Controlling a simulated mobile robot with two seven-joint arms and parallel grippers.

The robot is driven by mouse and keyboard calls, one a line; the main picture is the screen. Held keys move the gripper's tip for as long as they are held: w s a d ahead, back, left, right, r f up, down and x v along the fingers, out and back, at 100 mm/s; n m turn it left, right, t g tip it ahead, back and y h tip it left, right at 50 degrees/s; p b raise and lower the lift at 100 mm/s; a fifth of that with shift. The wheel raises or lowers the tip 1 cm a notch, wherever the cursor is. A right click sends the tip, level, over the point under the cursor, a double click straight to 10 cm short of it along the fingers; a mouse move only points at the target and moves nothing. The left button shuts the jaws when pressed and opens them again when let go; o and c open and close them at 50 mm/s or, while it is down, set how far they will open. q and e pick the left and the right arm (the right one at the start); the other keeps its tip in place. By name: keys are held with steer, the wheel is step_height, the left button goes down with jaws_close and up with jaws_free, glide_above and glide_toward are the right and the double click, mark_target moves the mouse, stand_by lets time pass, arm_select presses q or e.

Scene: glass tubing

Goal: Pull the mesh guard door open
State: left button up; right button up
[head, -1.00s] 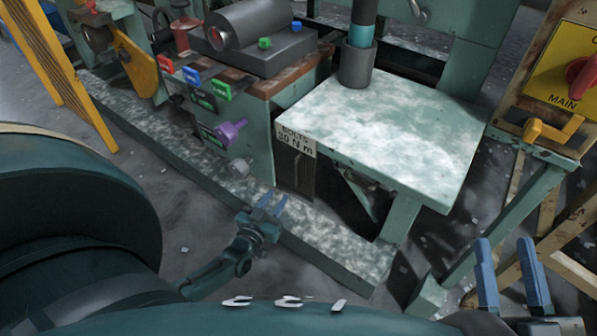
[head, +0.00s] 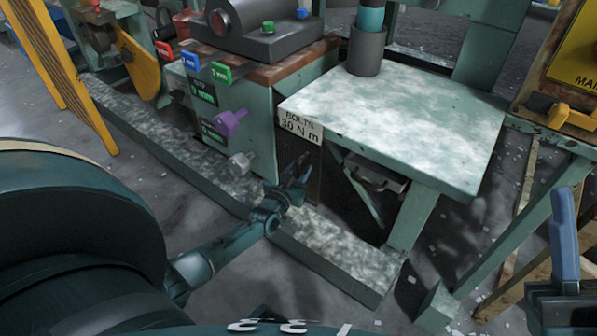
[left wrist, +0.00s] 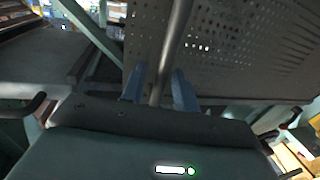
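The mesh guard door appears to be the grey perforated panel (left wrist: 235,50) that fills the upper right of the left wrist view. A grey upright bar (left wrist: 174,40) runs in front of it, down between the blue fingers of my left gripper (left wrist: 158,92). Those fingers stand apart, with a gap showing beside the bar. In the head view my left gripper (head: 296,184) is in front of a dark narrow panel under the bolts label; I cannot tell whether that is the door. My right gripper (head: 565,240) is at the right edge, with one blue finger visible.
A worn pale table (head: 400,130) stands right of my left gripper. A low mottled beam (head: 330,255) runs along the floor below it. A bench with coloured tags and a purple knob (head: 230,122) is to the left. A yellow post (head: 60,75) stands farther left.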

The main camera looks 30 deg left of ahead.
arm_select(q)
jaws_close()
steer(key=shift+s, duration=0.2)
stand_by(0.4)
